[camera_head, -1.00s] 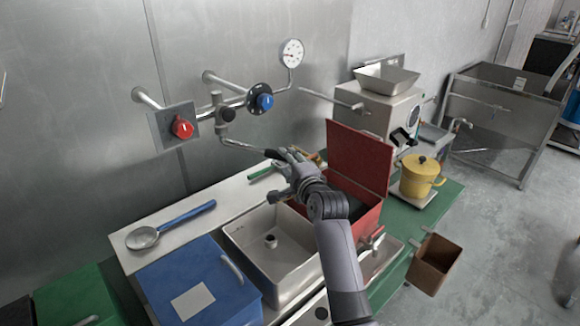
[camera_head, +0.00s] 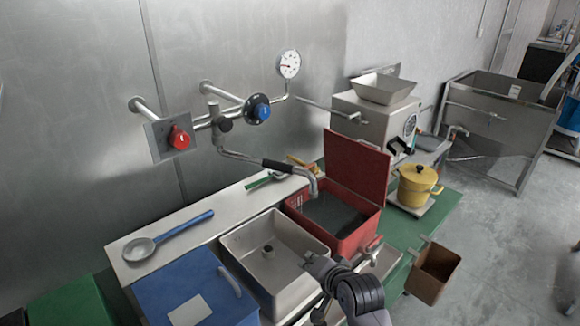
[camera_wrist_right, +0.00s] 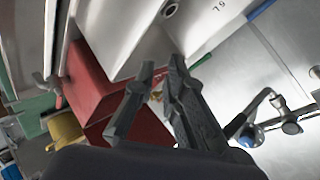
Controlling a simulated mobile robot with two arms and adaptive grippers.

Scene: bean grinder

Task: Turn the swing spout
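The swing spout (camera_head: 240,156) is a steel pipe coming off the wall valve assembly, with a black grip sleeve (camera_head: 280,166). It reaches right, and its down-bent end hangs over the red box (camera_head: 358,238), near the box's left side. My right gripper (camera_head: 322,275) is below and in front of the spout, over the sink's front right edge, clear of the spout. In the right wrist view its two fingers (camera_wrist_right: 162,64) are apart with nothing between them. The spout's dark sleeve is partly hidden behind the fingers there. My left gripper is not in view.
A steel sink (camera_head: 238,248) lies left of the red box, whose lid stands open. A red knob (camera_head: 180,139), a blue knob (camera_head: 262,111) and a gauge (camera_head: 289,64) are on the wall piping. A yellow pot (camera_head: 417,187) stands right. A ladle (camera_head: 165,236) lies on the counter.

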